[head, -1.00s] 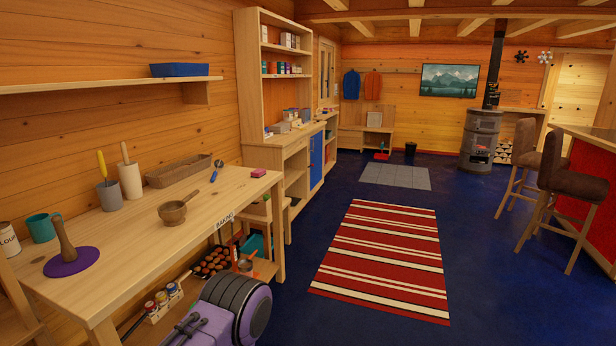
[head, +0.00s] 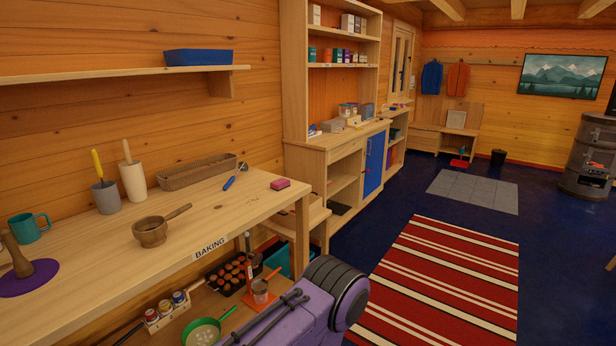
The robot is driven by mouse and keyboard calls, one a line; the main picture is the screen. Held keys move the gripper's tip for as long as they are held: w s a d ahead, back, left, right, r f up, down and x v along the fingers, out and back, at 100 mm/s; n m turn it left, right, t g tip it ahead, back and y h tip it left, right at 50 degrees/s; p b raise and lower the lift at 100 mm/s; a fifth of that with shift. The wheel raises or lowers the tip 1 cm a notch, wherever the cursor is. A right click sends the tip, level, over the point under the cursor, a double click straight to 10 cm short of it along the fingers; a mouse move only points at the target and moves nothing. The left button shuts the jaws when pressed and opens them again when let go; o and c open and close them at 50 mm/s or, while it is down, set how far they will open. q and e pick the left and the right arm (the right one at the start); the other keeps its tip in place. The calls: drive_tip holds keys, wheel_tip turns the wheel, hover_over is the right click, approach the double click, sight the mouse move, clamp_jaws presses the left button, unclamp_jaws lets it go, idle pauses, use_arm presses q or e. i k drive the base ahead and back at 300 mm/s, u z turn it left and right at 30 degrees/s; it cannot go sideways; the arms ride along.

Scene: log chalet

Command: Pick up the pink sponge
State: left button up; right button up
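The pink sponge (head: 280,184) is a small block with a dark layer underneath. It lies on the wooden baking table (head: 105,262), near the table's far right end. A blue-handled tool (head: 236,177) lies just left of it, apart from it. Nothing covers the sponge. A purple and black part of my own body shows at the bottom centre, below the table's front edge. Neither of my grippers shows in the head view.
The table also holds a wooden pot (head: 150,234), a long basket (head: 198,171), a grey crock (head: 106,197) and a teal mug (head: 28,228). A lower shelf holds baking things, including a muffin tin (head: 240,272). Blue floor and a striped rug (head: 448,280) lie right.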

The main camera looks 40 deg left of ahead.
sight(282, 184)
drive_tip(key=u, duration=0.2)
drive_tip(key=i, duration=1.45)
drive_tip(key=u, duration=1.35)
drive_tip(key=i, duration=0.85)
drive_tip(key=u, duration=0.95)
